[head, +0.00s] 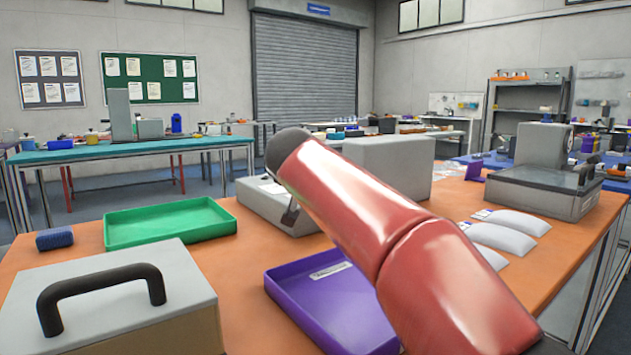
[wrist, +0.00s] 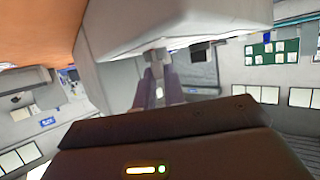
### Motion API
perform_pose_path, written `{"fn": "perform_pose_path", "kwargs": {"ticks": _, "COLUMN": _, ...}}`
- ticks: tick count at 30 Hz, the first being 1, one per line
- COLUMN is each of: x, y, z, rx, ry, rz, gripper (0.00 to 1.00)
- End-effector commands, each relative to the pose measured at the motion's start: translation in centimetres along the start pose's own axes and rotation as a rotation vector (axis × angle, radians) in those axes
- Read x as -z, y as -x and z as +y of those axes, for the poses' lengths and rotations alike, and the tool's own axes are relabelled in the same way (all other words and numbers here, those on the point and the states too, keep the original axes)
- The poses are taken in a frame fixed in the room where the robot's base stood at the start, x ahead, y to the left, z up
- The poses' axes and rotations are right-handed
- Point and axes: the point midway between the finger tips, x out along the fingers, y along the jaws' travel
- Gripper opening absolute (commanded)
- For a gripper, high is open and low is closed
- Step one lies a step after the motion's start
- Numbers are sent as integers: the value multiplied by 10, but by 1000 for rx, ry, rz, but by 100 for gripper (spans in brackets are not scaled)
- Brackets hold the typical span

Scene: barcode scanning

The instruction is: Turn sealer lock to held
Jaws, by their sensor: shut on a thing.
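A grey machine with a low front box (head: 268,203) and a tall block behind it (head: 385,165) stands on the orange bench in the head view; I take it to be the sealer. My red arm reaches to it and covers part of it. My gripper (head: 291,212) shows only as a small dark piece at the machine's front side. In the wrist view my gripper (wrist: 160,72) is shut on a small part just under the machine's grey body (wrist: 180,25). I take this part to be the lock; the fingers mostly hide it and its setting cannot be read.
A purple tray (head: 300,295), a green tray (head: 113,238), a dark blue roll (head: 54,240) and a grey box with a black handle (head: 180,285) are on the bench (head: 235,275). White packets (head: 500,236) and another grey machine (head: 545,185) are at right.

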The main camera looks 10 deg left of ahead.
Motion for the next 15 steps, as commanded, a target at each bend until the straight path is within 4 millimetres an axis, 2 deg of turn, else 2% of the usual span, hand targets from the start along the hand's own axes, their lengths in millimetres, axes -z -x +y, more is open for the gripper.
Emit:
{"fn": "perform_pose_path", "kwargs": {"ticks": 6, "x": 1, "y": 0, "z": -3, "rx": -93, "ry": -39, "rz": 1, "gripper": 0}}
{"fn": "perform_pose_path", "kwargs": {"ticks": 15, "x": 0, "y": 0, "z": -3, "rx": -145, "ry": -60, "rz": -1, "gripper": 0}}
